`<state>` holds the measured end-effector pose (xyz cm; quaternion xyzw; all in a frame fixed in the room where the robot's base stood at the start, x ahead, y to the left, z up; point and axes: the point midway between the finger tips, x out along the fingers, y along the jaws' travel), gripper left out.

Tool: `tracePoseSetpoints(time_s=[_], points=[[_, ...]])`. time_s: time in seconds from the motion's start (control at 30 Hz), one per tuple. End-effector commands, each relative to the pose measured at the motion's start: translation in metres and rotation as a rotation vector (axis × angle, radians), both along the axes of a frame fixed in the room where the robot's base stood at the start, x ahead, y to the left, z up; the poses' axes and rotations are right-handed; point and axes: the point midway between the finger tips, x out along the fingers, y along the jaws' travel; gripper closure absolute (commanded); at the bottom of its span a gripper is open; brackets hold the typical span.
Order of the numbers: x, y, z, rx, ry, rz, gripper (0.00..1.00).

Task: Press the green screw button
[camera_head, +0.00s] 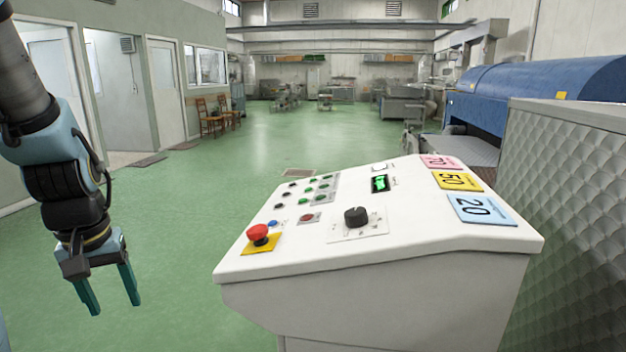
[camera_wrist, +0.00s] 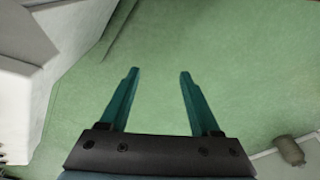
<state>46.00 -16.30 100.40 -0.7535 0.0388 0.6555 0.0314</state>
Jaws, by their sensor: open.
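A white sloped control console (camera_head: 430,222) stands right of centre in the head view. Several small green buttons (camera_head: 309,189) sit in a cluster on the left part of its panel, beside small black ones. Their labels are too small to read, so I cannot tell which one is the screw button. My gripper (camera_head: 115,307) hangs at the left, pointing down, apart from the console and left of it. It is open and empty. In the wrist view my gripper (camera_wrist: 159,72) has its teal fingers spread over bare green floor.
The panel also carries a red mushroom button (camera_head: 257,232) on a yellow plate, a black knob (camera_head: 355,216), a small green-lit display (camera_head: 380,184), and numbered cards, including a blue one (camera_head: 481,209). A blue machine (camera_head: 540,85) stands behind at right. The floor left of the console is clear.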

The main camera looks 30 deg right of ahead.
Motion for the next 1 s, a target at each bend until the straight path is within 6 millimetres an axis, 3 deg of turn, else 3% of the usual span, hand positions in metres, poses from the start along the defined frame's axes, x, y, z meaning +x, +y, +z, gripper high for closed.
tracePoseSetpoints(time_s=[0.07, 0.53, 1.0], points=[[0.0, 0.0, 0.0, 0.0, 0.0, 0.0, 0.47], [0.0, 0.0, 0.0, 0.0, 0.0, 0.0, 0.99], [0.0, 0.0, 0.0, 0.0, 0.0, 0.0, 1.0]])
